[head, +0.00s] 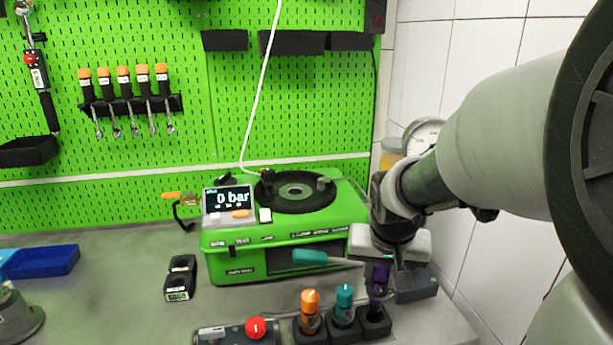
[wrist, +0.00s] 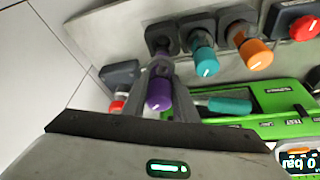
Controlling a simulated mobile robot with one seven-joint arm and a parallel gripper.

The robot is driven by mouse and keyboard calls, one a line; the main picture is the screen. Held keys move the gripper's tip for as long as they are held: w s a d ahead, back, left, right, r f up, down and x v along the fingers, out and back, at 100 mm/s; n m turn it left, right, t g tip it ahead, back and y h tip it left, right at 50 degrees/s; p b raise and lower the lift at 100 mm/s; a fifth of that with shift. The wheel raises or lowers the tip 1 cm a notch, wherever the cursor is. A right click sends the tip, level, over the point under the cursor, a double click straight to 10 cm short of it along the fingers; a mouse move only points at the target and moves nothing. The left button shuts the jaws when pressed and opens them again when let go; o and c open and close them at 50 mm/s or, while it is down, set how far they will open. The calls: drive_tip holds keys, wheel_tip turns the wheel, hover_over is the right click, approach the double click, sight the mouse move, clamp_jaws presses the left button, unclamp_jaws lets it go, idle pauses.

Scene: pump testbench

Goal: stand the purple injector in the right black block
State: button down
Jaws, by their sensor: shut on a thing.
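The purple injector (head: 379,274) is upright between the fingers of my gripper (head: 382,280). In the wrist view the purple injector (wrist: 158,92) shows its purple cap towards the camera, with my gripper (wrist: 161,70) shut around its body. The right black block (head: 375,323) is directly below the injector; it also shows in the wrist view (wrist: 163,32), just beyond the injector's far end. I cannot tell whether the tip is inside the block's hole. An orange injector (head: 310,301) and a teal injector (head: 344,298) stand in the neighbouring blocks to the left.
A control box with a red button (head: 256,327) is left of the blocks. A grey box (head: 418,290) stands close to the right.

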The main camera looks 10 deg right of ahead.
drive_tip(key=shift+f+b, duration=0.4)
drive_tip(key=shift+f, duration=1.75)
drive_tip(key=shift+f+b, duration=0.35)
drive_tip(key=shift+f, duration=0.05)
drive_tip(key=c, duration=1.4)
unclamp_jaws()
drive_tip(key=shift+r, duration=0.1)
